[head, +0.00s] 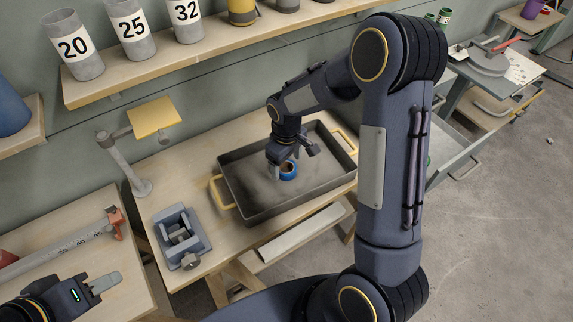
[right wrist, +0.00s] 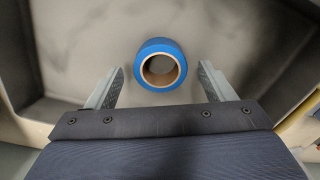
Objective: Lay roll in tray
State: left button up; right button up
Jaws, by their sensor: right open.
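The roll, a blue ring with a tan core (head: 289,176), is inside the dark grey tray (head: 262,215), near its middle. In the right wrist view the roll (right wrist: 160,46) lies flat on the tray floor (right wrist: 70,50), its open core facing the camera. My right gripper (head: 286,157) is over the tray, just above the roll. Its fingers (right wrist: 160,88) are open, one to each side of the roll, with a visible gap on both sides. My left gripper (head: 92,290) is at the lower left, away from the tray; its jaw opening is unclear.
The tray has yellow handles (head: 222,196) and stands on a wooden bench (head: 185,160). A grey vise-like block (head: 182,238) and a post with a yellow plate (head: 153,118) stand left of it. A shelf (head: 120,82) with numbered grey cups runs behind.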

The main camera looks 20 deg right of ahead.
notch_tip(320, 180, up, 10)
jog(key=s+r+m+t+y, duration=0.2)
jog(key=s+r+m, duration=0.1)
jog(key=s, duration=0.8)
jog(key=s+a+r+m+t+y, duration=0.1)
jog(key=s+r+m+t, duration=0.2)
jog(key=s, duration=0.8)
jog(key=shift+s+a+r+m+t+y, duration=0.3)
jog(key=shift+r+m+y, duration=0.1)
jog(key=shift+r, duration=0.4)
